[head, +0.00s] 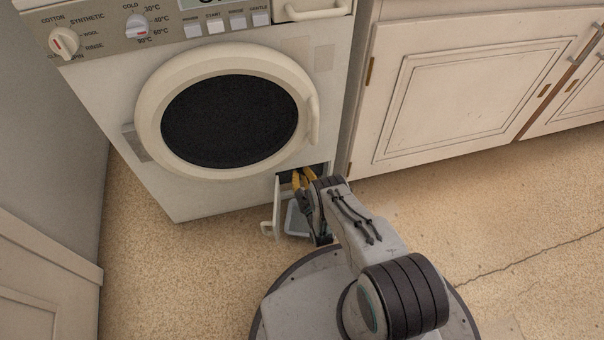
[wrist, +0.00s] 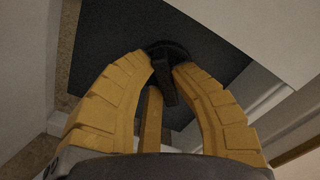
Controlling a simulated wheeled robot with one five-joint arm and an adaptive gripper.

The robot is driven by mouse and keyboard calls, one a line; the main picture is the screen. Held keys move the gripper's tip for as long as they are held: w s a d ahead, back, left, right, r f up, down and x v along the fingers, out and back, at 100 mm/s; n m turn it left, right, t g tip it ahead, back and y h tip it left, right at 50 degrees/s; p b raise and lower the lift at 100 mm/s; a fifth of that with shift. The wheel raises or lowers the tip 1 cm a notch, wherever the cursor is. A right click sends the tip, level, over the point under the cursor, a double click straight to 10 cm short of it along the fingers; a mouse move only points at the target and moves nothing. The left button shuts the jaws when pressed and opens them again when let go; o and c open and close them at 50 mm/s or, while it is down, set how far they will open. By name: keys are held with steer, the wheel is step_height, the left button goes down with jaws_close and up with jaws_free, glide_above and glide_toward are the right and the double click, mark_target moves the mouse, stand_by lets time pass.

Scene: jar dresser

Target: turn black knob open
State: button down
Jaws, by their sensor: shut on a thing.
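The black knob (wrist: 166,72) shows in the wrist view as a dark disc with a raised bar, set against a dark recess. My gripper (wrist: 164,76) has its yellow fingers closed on the knob's bar from both sides. In the head view my gripper (head: 304,178) reaches into the small opening at the lower right of the washing machine (head: 170,180). The knob is hidden in the head view behind my gripper and arm.
The small flap door (head: 270,215) of the opening stands open, with a grey tray (head: 297,219) beside my gripper. The round door (head: 228,120) is above. A cream cabinet (head: 450,95) stands to the right. Tan floor (head: 190,265) is clear at left.

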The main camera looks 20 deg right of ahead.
steer(key=shift+r+n, duration=0.1)
steer(key=shift+n, duration=0.4)
steer(key=shift+w, duration=0.1)
steer(key=shift+d, duration=0.1)
steer(key=c, duration=1.1)
jaws_free()
steer(key=shift+o, duration=0.2)
